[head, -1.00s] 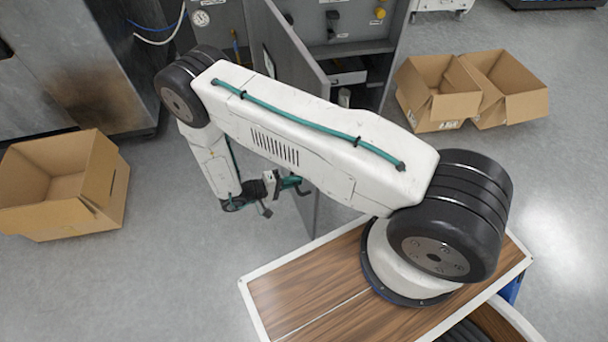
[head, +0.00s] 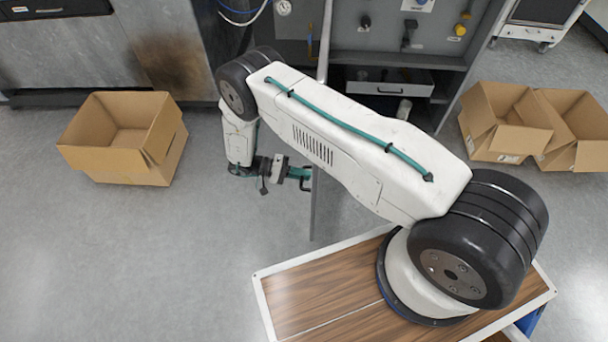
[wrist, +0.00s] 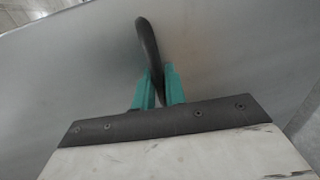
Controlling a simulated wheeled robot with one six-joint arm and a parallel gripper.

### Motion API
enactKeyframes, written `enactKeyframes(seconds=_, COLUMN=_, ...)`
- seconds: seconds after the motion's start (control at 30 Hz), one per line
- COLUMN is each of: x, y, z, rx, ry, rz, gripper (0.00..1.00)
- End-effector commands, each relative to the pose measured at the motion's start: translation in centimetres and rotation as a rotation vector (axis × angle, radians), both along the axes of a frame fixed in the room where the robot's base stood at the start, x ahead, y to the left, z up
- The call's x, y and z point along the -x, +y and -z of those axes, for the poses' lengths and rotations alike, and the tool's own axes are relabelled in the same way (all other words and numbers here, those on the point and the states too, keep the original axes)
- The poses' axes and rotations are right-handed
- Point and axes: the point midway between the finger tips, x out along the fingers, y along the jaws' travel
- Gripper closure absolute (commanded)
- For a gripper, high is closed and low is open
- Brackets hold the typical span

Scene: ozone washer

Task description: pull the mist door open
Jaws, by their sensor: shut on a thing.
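The mist door (head: 318,212) is a grey metal panel, seen nearly edge-on in the head view. It stands swung out from the grey cabinet, roughly square to its front, partly hidden behind my arm. In the wrist view the door's face (wrist: 235,55) fills most of the picture. Its dark curved handle (wrist: 147,42) stands out from that face. My gripper (wrist: 158,72) has its two teal fingers closed around the handle. In the head view my gripper (head: 300,173) is at the left side of the door, with the handle (head: 305,184) small beside it.
The open cabinet (head: 395,62) shows shelves and a drawer (head: 390,88) behind my arm. A cardboard box (head: 125,140) sits on the floor at left, with clear floor between it and the door. More open boxes (head: 500,125) stand at right.

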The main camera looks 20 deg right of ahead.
Motion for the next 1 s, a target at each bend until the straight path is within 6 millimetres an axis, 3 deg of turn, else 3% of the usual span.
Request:
enactKeyframes(seconds=0.03, x=-0.4, y=0.0, z=-0.1, rx=-0.003, ry=-0.007, rz=-0.006, gripper=1.0)
enactKeyframes(seconds=0.07, x=-0.4, y=0.0, z=-0.1, rx=-0.003, ry=-0.007, rz=-0.006, gripper=0.83)
enactKeyframes(seconds=0.43, x=-0.4, y=0.8, z=-0.1, rx=-0.002, ry=-0.005, rz=-0.007, gripper=0.83)
enactKeyframes(seconds=0.8, x=-2.9, y=5.9, z=-1.4, rx=-0.003, ry=-0.006, rz=-0.006, gripper=0.83)
enactKeyframes(seconds=1.0, x=-3.4, y=6.9, z=-1.7, rx=-0.002, ry=-0.006, rz=-0.006, gripper=0.83)
